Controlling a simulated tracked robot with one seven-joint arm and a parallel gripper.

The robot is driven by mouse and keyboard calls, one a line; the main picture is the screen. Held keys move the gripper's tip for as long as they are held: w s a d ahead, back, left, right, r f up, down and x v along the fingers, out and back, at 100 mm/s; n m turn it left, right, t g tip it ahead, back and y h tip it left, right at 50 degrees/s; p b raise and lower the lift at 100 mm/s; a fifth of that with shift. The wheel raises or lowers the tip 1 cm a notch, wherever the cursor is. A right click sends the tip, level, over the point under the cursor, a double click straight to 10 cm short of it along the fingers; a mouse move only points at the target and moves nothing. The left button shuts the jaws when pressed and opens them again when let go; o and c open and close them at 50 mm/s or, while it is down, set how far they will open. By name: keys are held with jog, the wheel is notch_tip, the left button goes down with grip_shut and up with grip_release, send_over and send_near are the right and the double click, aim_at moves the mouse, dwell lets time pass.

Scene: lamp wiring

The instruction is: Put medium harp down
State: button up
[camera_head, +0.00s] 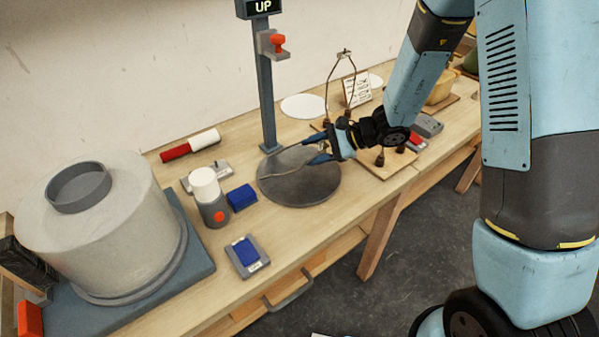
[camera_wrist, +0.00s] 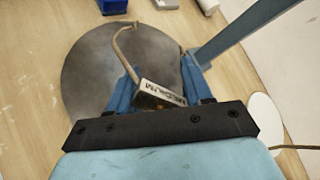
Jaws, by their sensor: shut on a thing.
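My gripper (camera_head: 325,150) is shut on the medium harp, a thin bent wire (camera_head: 285,176) that sticks out to the left over the round dark disc (camera_head: 318,192). In the wrist view the harp's tan wire (camera_wrist: 117,45) curves away from a small pale labelled block (camera_wrist: 162,94) between the blue fingers (camera_wrist: 158,85). The label is upside down and hard to read. The harp appears held above the disc; the exact gap cannot be told. Another wire harp (camera_head: 354,82) stands upright on the wooden board (camera_head: 385,168) behind my gripper.
A grey post (camera_head: 265,90) with an "UP" sign (camera_head: 258,7) rises at the disc's back edge. A white-topped cylinder (camera_head: 211,200), blue blocks (camera_head: 242,198) and a large grey drum (camera_head: 100,230) stand to the left. Bare table shows in front of the disc.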

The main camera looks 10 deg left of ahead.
jog(key=shift+f, duration=0.15)
jog(key=o, duration=1.1)
jog(key=shift+d, duration=0.1)
jog(key=v, duration=0.7)
jog(key=shift+d+r, duration=0.25)
jog(key=shift+d, duration=0.1)
jog(key=shift+r, duration=0.1)
notch_tip(320, 180, up, 7)
jog(key=d, duration=0.2)
jog(key=shift+d, duration=0.35)
jog(key=shift+r, duration=0.15)
